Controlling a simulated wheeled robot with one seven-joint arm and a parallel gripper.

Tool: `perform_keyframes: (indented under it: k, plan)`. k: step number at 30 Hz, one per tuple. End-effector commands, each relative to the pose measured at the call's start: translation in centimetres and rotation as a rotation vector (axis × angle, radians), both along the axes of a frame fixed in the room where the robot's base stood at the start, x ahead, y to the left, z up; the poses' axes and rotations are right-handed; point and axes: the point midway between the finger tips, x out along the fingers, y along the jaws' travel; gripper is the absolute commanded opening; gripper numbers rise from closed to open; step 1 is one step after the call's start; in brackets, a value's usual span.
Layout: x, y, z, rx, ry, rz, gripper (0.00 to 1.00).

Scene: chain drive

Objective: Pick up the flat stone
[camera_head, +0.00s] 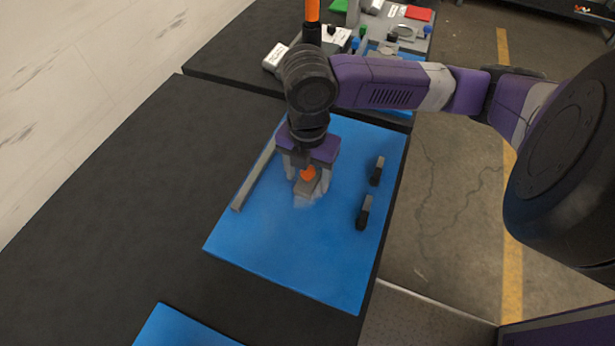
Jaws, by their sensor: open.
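My gripper (307,185) points down over the blue mat (285,265), its two pale fingers apart. A small grey-brown flat piece (304,188), which looks like the flat stone, shows between and just below the fingers. A small orange thing (308,173) shows right behind or on top of it; I cannot tell which. A pale whitish patch (304,203) lies at its near side. The gripper partly hides this spot, and I cannot tell whether the fingers touch the stone.
A long grey bar (254,174) lies along the mat's left side. Two small dark pieces with tan parts (377,171) (364,212) stand at the right. The mat's near part is clear. Assorted items and a white box (274,57) are at the back. Another blue mat (180,328) lies in front.

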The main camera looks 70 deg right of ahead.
Motion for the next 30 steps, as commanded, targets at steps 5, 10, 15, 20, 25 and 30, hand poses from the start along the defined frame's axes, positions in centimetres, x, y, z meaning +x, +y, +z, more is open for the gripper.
perform_keyframes:
  k: [5, 10, 15, 20, 25, 30]
  plan:
    - [0.0, 0.0, -0.1, 0.0, 0.0, 0.0, 0.62]
    - [0.0, 0.0, 0.0, 0.0, 0.0, 0.0, 0.34]
    - [0.0, 0.0, 0.0, 0.0, 0.0, 0.0, 0.01]
    - [0.0, 0.0, 0.0, 0.0, -0.001, 0.0, 0.0]
    - [0.0, 0.0, 0.1, 0.0, -0.001, 0.0, 0.0]
    - [0.1, 0.0, 1.2, 0.0, -0.003, 0.001, 0.0]
